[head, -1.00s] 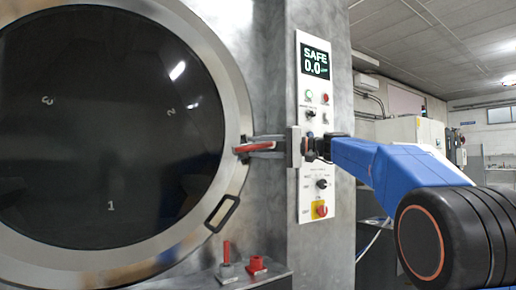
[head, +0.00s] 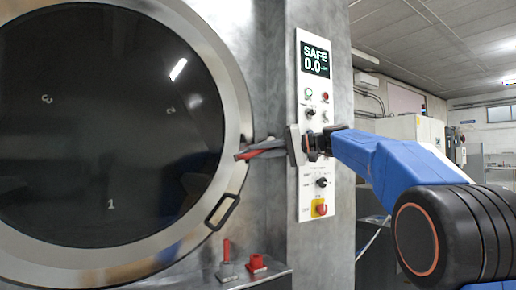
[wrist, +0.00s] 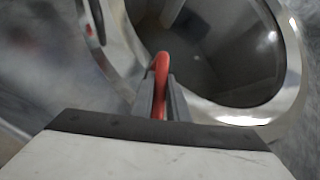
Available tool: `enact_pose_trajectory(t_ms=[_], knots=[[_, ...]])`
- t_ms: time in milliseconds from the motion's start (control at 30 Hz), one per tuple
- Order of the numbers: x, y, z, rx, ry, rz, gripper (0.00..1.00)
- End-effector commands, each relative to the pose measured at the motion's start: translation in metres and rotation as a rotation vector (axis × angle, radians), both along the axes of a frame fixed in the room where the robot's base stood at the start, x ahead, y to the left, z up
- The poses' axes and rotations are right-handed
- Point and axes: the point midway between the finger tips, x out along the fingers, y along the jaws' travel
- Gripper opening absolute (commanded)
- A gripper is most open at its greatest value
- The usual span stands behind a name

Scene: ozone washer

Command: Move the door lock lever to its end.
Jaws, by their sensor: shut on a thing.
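The red door lock lever (head: 241,156) shows at the right rim of the round door, with its left end tilted a little down. My gripper (head: 262,149) reaches in from the right and is shut on it. In the wrist view the red lever (wrist: 161,62) stands between the two grey fingers (wrist: 161,98), with its curved end beyond their tips. The lever's pivot is hidden behind the gripper. The round door (head: 105,125) has dark glass and a metal rim, and looks closed.
A control panel (head: 314,190) with a display reading SAFE 0.0, knobs and buttons stands close behind my gripper. A black loop handle (head: 222,212) is on the lower right door rim. Below, a ledge holds a red upright lever (head: 227,250) and a red fitting (head: 257,262).

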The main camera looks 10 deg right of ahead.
Motion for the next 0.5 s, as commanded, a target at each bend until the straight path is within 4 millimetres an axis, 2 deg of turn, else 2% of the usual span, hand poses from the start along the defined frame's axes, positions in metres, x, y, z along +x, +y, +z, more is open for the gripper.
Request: enact_pose_trajectory(t_ms=[500], knots=[[0.009, -0.026, -0.036, -0.462, -0.149, 0.000, 0.00]])
